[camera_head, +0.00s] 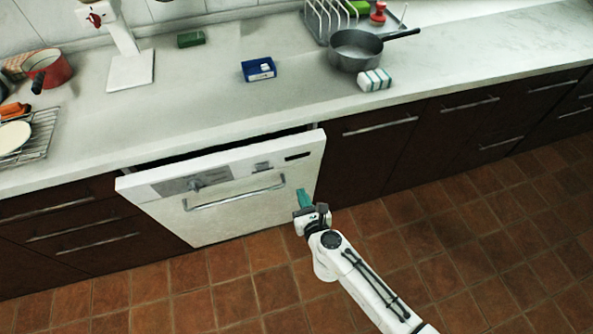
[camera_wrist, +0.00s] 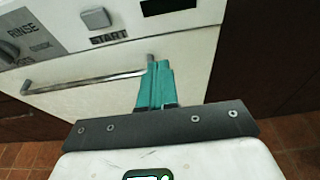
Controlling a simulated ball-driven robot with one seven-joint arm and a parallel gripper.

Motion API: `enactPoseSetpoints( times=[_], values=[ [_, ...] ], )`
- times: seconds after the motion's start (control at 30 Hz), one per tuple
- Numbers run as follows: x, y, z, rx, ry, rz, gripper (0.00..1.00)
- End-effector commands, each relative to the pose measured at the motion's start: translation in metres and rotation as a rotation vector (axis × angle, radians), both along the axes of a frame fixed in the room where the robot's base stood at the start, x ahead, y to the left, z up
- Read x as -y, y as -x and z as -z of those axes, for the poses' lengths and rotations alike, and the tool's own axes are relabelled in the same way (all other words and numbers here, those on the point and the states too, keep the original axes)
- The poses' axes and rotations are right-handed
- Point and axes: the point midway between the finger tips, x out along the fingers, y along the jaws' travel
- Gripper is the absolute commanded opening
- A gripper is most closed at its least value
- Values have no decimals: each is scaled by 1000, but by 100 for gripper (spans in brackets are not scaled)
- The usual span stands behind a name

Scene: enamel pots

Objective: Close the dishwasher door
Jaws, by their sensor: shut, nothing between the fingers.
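The white dishwasher door (camera_head: 240,205) is under the counter in the head view. It stands nearly upright, its top edge tilted out, with a dark gap between it and the counter. It has a long metal handle (camera_head: 235,197) and a control panel. My gripper (camera_head: 301,192), with teal fingers, is shut and empty in front of the door's right part. In the wrist view, the fingertips (camera_wrist: 157,64) overlap the right end of the handle (camera_wrist: 85,80), below the START button (camera_wrist: 96,18). I cannot tell whether they touch the door.
Dark cabinets (camera_head: 365,155) flank the dishwasher. The counter (camera_head: 200,100) above holds a grey saucepan (camera_head: 352,56), a blue box (camera_head: 258,73) and a striped bundle (camera_head: 374,80). The tiled floor (camera_head: 460,230) to the right of my arm is clear.

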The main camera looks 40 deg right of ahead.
Motion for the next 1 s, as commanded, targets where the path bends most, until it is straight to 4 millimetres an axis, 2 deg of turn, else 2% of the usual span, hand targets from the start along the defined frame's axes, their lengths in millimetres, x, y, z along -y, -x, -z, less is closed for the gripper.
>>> enactPoseSetpoints(
  times=[0.03,0.2,0.5,0.7,1.0],
  values=[
    [3,-12,2,2,-1,2,0],
    [14,-43,10,3,-2,3,0],
    [27,-81,8,1,-1,2,0],
    [29,-89,7,0,-1,1,0],
    [29,-89,7,0,-1,1,0]
  ],
)
